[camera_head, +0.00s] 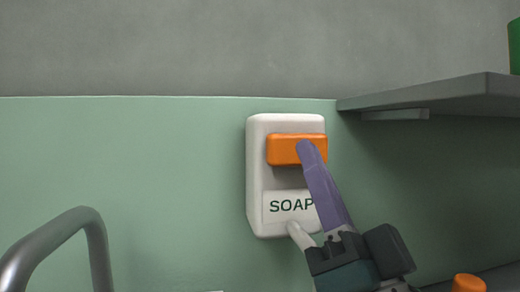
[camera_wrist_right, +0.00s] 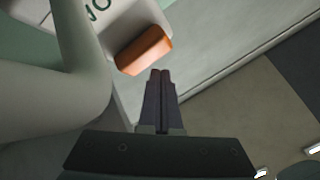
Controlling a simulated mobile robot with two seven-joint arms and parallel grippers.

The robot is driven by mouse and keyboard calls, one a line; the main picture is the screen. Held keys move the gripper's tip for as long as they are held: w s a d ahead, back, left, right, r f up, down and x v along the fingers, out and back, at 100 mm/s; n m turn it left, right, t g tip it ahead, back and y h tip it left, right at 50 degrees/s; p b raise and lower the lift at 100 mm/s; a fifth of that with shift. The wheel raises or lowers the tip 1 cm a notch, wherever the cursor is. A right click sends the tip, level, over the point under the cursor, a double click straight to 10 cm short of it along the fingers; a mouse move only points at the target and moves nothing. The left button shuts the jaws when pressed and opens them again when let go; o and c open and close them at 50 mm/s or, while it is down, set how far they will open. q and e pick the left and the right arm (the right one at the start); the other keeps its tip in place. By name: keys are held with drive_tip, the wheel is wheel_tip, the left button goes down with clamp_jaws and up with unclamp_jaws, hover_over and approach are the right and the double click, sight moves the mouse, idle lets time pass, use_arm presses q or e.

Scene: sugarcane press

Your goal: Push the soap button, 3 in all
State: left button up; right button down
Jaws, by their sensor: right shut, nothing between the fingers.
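The soap dispenser (camera_head: 257,170) is a white box on the green wall, with a label reading SOAP on its lower part. Its orange button (camera_head: 283,150) is a wide block near the top. My right gripper (camera_head: 304,147) is shut and empty, with its purple fingers pointing up and their tips in front of the button. In the right wrist view the button (camera_wrist_right: 145,50) lies just beyond the fingertips (camera_wrist_right: 160,73); I cannot tell whether they touch. The fingers hide part of the button and the label's right end. My left gripper is out of view.
A grey curved tube (camera_head: 85,218) stands at the lower left. A grey shelf (camera_head: 440,94) juts out at the right, with a green object (camera_head: 514,46) on it. An orange object (camera_head: 468,284) shows at the lower right. The wall left of the dispenser is clear.

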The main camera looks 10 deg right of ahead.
drive_tip(key=shift+w, duration=0.1)
idle(0.4)
drive_tip(key=shift+w+b, duration=0.3)
drive_tip(key=shift+w, duration=0.05)
drive_tip(key=shift+w+b, duration=0.6)
drive_tip(key=shift+w, duration=0.15)
idle(0.8)
drive_tip(key=shift+s, duration=0.15)
drive_tip(key=shift+s+p, duration=0.5)
drive_tip(key=shift+p, duration=0.1)
drive_tip(key=shift+s, duration=0.55)
